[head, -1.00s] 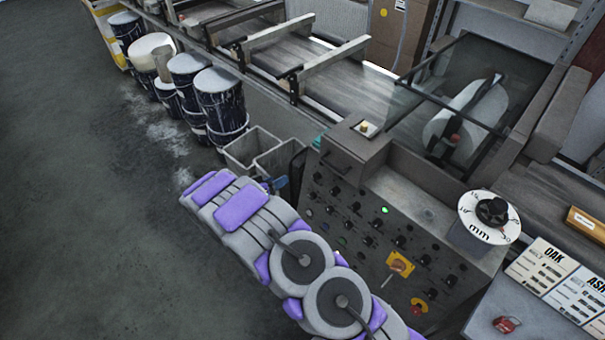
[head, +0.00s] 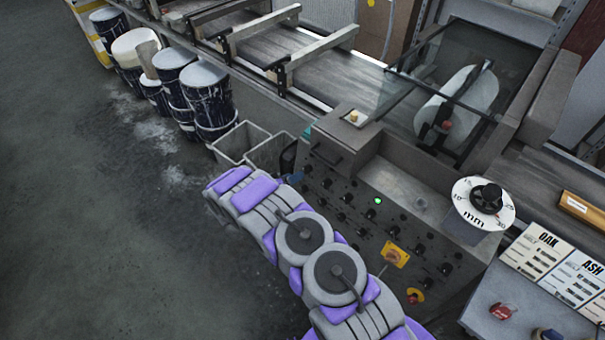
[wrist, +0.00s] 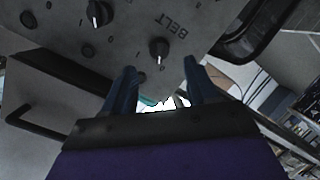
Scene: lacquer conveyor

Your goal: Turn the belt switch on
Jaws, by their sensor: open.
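The fingertips look just short of the knob, and I see no contact.
A green lamp (head: 378,200) is lit on the panel. A yellow-plated switch (head: 396,254) and a red button (head: 414,296) sit lower right. Grey bins (head: 240,142) and paint drums (head: 206,100) stand left of the machine. The floor at left is clear.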

